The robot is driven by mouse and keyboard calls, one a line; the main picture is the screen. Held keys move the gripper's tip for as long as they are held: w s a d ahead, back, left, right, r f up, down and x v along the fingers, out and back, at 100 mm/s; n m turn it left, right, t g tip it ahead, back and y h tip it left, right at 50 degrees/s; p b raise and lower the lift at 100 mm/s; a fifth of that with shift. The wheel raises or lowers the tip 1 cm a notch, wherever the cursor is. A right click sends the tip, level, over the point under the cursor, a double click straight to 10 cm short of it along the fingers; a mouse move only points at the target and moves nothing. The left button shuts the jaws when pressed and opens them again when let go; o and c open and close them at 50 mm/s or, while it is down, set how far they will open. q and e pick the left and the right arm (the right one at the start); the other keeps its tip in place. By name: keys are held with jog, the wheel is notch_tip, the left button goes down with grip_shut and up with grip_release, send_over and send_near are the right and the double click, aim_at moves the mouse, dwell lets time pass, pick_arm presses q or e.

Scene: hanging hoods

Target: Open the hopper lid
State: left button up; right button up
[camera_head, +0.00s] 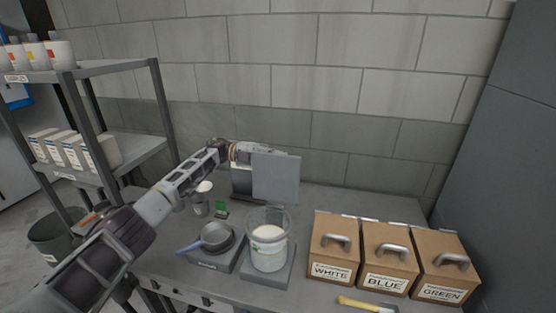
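A grey box-like unit (241,182) stands at the back of the bench, with a flat light-grey panel (276,178) upright at its front right. This looks like the hopper and its lid, but no label shows. My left arm reaches in from the lower left. Its gripper (240,152) is at the top of the unit, close behind the panel's upper left edge. The fingertips are small and partly hidden by the panel, so I cannot tell whether they touch it or are open. My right gripper is not in view.
A glass beaker (268,245) with white contents stands on a grey base. A dark pan (217,237), a cup (202,198) and a small green item (221,209) are nearby. Handled brown boxes labelled WHITE (333,247), BLUE (387,259) and GREEN (444,268) stand right. A shelf (110,66) is left.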

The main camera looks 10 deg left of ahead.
pick_arm(q)
jog(key=shift+o, duration=0.6)
jog(key=shift+a, duration=0.45)
jog(key=a, duration=1.1)
jog(key=shift+w, duration=0.2)
jog(key=shift+r, duration=0.1)
